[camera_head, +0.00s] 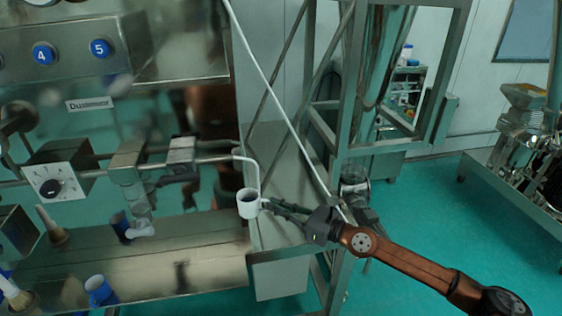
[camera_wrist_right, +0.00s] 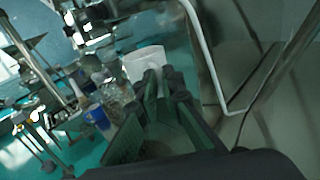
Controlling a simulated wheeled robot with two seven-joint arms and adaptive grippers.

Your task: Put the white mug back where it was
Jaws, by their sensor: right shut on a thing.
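The white mug (camera_head: 249,206) is upright in the head view, with its dark inside facing up, near the right end of the steel ledge. My right gripper (camera_head: 268,206) comes in from the right and is shut on the mug's right side. In the right wrist view the white mug (camera_wrist_right: 144,62) sits at the tips of the dark green fingers (camera_wrist_right: 158,82). I cannot tell whether the mug's base touches the surface below. My left gripper is not in view.
A blue cup (camera_head: 99,290) and a brush (camera_head: 14,294) stand on the steel ledge (camera_head: 190,262) at left. A bent white pipe (camera_head: 258,172) runs just behind the mug. A steel frame (camera_head: 335,140) stands to the right. The ledge's middle is mostly clear.

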